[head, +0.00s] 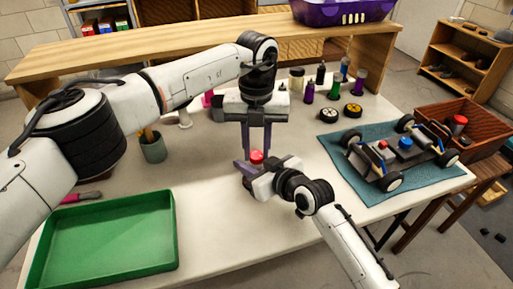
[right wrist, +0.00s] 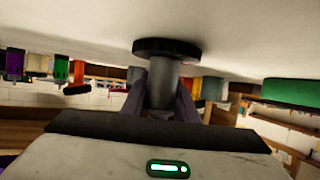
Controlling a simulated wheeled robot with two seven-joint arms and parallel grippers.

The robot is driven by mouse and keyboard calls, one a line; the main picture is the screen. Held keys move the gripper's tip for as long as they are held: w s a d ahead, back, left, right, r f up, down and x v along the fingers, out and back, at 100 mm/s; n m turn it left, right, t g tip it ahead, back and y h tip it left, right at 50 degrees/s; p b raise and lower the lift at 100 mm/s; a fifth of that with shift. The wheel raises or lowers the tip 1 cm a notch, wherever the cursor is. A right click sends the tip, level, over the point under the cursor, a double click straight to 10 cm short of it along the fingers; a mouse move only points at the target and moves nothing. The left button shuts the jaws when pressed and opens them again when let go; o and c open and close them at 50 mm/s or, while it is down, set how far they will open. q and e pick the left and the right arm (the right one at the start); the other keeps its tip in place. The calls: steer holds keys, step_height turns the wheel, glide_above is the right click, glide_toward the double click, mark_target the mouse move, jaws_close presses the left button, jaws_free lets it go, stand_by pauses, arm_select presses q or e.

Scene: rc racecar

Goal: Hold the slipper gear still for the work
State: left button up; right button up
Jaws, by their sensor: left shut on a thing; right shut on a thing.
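A small red round part (head: 257,157), which I take for the slipper gear, shows near the table's middle. My left gripper (head: 256,150) points straight down, its fingers shut on either side of the red part. My right gripper (head: 246,172) reaches in level from the front right, just below it. In the right wrist view my right gripper (right wrist: 160,100) is shut on a grey upright post (right wrist: 160,85) with a wide black disc (right wrist: 167,47) against the table. That view is upside down. The red part's lower side and its contact with the post are hidden.
An RC car chassis (head: 400,150) sits on a blue mat (head: 345,165) at right, beside a brown crate (head: 485,117). A green tray (head: 110,240) lies front left. A tool cup (head: 152,148), bottles (head: 308,90) and small wheels (head: 328,114) stand farther back. The front middle table is clear.

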arm_select(q)
steer(key=m, duration=0.7)
steer(key=shift+r, duration=0.1)
arm_select(e)
steer(key=shift+f, duration=0.1)
arm_select(q)
steer(key=m, duration=0.7)
steer(key=shift+m, duration=0.3)
steer(key=m, duration=0.3)
steer(key=shift+m, duration=0.3)
steer(key=m, duration=0.3)
steer(key=shift+m, duration=0.4)
steer(key=m, duration=0.5)
steer(key=shift+m, duration=0.7)
steer(key=o, duration=0.8)
